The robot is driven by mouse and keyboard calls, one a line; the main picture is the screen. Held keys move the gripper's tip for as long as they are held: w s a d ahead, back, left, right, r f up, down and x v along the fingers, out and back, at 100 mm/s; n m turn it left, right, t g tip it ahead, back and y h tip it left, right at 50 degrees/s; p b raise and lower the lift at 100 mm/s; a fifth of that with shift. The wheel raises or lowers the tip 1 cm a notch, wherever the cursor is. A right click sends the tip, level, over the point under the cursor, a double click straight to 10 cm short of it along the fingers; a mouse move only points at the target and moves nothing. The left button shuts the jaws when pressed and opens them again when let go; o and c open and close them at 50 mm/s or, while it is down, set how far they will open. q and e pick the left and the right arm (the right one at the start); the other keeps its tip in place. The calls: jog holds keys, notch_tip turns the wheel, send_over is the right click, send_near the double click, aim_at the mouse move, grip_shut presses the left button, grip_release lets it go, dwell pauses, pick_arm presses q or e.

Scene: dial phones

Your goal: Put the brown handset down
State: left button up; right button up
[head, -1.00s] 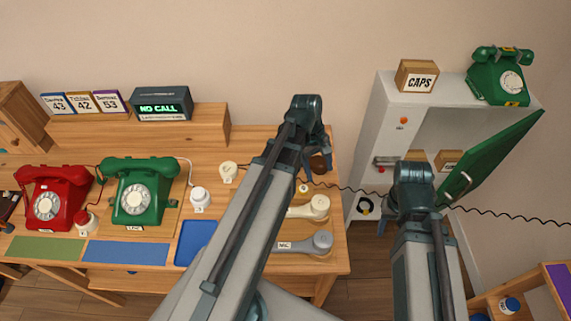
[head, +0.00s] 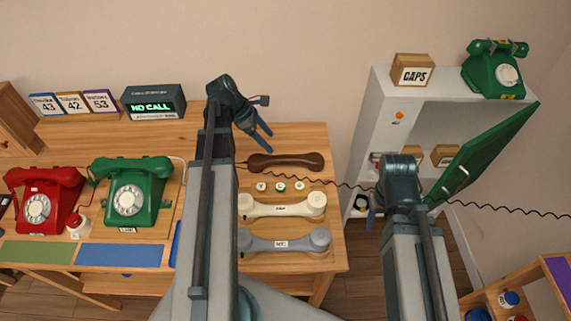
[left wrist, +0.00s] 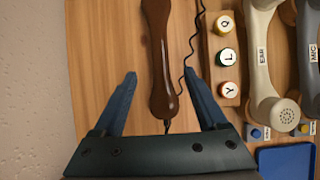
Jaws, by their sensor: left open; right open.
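The brown handset (head: 287,161) lies on the wooden table, above the row of small buttons and the cream handset. In the left wrist view the brown handset (left wrist: 160,60) lies lengthwise between the fingers of my left gripper (left wrist: 162,76), with a gap on each side. A dark coiled cord (head: 345,184) runs off to the right. My right gripper (head: 378,199) is in front of the white cabinet, mostly hidden by its own arm.
A cream handset (head: 282,206) and a grey handset (head: 284,241) lie below. Red (head: 41,200) and green (head: 131,192) dial phones stand at left. The white cabinet (head: 361,140) has an open green door (head: 487,148). A call display (head: 153,103) stands on the shelf.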

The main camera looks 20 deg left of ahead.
aim_at(285, 157)
pick_arm(q)
jog(key=b+x, duration=0.5)
jog(key=x, duration=0.1)
jog(key=shift+w+d+f, duration=0.1)
jog(key=shift+d+f, duration=0.05)
jog(key=shift+f, duration=0.15)
jog(key=shift+f, duration=0.1)
jog(key=b+x, duration=0.4)
jog(key=x, duration=0.1)
jog(key=shift+c, duration=0.2)
grip_shut()
